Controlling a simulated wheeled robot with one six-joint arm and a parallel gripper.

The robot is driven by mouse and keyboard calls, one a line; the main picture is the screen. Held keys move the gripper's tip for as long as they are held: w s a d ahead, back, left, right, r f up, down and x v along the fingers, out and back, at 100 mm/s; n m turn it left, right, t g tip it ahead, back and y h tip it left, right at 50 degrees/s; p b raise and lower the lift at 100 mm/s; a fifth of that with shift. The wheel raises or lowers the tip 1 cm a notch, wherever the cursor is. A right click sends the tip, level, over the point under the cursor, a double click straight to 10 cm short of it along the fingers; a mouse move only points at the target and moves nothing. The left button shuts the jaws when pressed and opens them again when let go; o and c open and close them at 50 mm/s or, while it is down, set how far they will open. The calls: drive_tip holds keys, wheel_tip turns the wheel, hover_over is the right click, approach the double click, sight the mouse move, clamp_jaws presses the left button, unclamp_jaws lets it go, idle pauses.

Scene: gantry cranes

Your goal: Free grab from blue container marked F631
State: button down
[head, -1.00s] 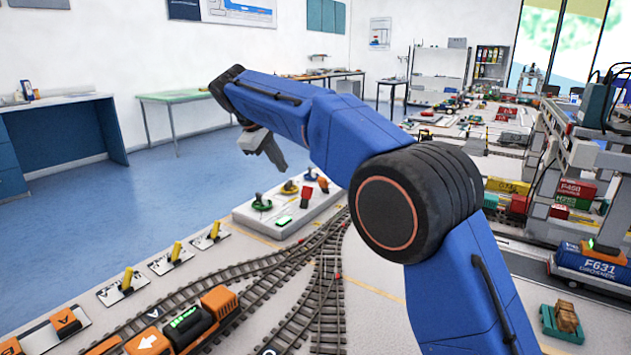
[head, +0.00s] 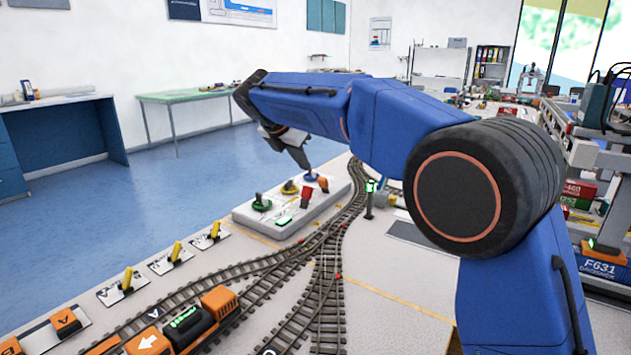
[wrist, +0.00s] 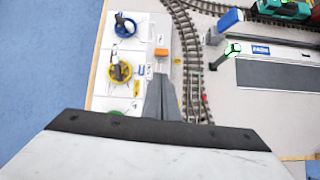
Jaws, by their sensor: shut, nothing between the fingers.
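The blue container marked F631 (head: 605,268) is at the right edge of the head view, partly cut off and partly behind my arm. A dark grab with orange and green parts (head: 603,248) sits on its top; I cannot tell how it is held there. My gripper (head: 303,164) is shut and empty, pointing down above the far part of a white control box (head: 268,226). In the wrist view the fingers (wrist: 167,82) are together beside the box's right edge. The box carries green (head: 261,203), yellow (head: 290,187) and blue (head: 311,177) controls.
Curved railway tracks (head: 335,235) run along the right of the box, with an orange locomotive (head: 185,325) in front. A signal post with a green light (head: 370,195) stands right of the track. Gantry cranes (head: 590,150) stand at the right.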

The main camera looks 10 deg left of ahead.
drive_tip(key=shift+d+n, duration=0.15)
drive_tip(key=shift+n, duration=0.35)
drive_tip(key=shift+f, duration=0.1)
approach(324, 186)
drive_tip(key=x, duration=0.4)
drive_tip(key=shift+a+f, duration=0.3)
drive_tip(key=shift+f, duration=0.3)
drive_tip(key=shift+d+r, duration=0.1)
drive_tip(key=shift+r, duration=0.05)
